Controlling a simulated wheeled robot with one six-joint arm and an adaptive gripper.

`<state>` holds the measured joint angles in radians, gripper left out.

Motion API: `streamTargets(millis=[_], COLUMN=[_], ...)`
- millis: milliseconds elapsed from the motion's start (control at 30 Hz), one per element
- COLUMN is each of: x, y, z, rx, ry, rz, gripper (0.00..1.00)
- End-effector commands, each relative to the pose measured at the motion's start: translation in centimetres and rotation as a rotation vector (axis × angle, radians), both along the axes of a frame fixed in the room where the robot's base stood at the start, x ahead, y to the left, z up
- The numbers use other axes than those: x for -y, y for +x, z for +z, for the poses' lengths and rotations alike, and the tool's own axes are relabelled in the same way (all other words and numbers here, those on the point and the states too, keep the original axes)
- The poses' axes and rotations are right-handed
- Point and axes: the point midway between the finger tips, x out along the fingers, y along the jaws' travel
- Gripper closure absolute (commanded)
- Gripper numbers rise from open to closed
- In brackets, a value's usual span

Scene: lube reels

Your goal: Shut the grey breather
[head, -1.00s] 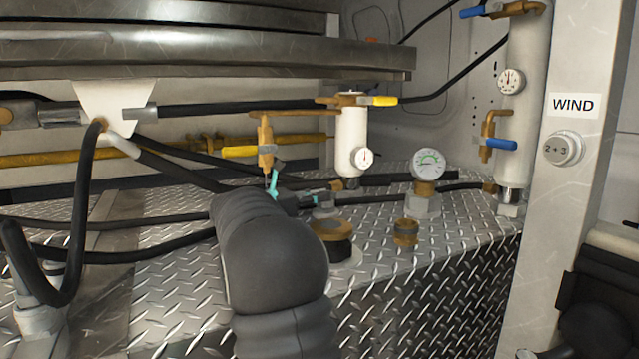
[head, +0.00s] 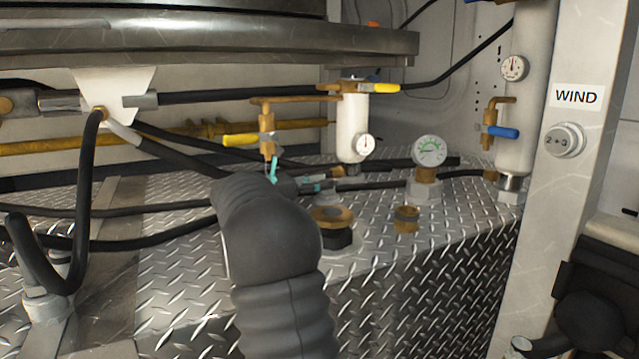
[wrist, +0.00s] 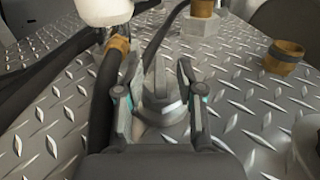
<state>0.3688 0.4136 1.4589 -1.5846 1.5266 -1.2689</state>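In the wrist view the grey breather (wrist: 158,88), a grey fitting with a raised ridge on top, stands on the diamond plate between my fingers. My gripper (wrist: 160,98) has its two fingers apart, one on each side of the breather. The right finger is very close to it; I cannot tell whether it touches. In the head view my gripper (head: 293,182) reaches low over the plate, with teal showing on its fingers.
A black hose (wrist: 103,95) runs close beside my left finger.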

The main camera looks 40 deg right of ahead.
Motion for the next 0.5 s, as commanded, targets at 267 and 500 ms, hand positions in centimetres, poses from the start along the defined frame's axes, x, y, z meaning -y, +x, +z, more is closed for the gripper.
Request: streamTargets(millis=[267, 500], x=[-1.4, -5.8], y=[0.5, 2.0], z=[0.0, 0.0], rx=[0.0, 0.0], ry=[0.0, 0.0], rz=[0.002, 0.004], gripper=[0.62, 0.62])
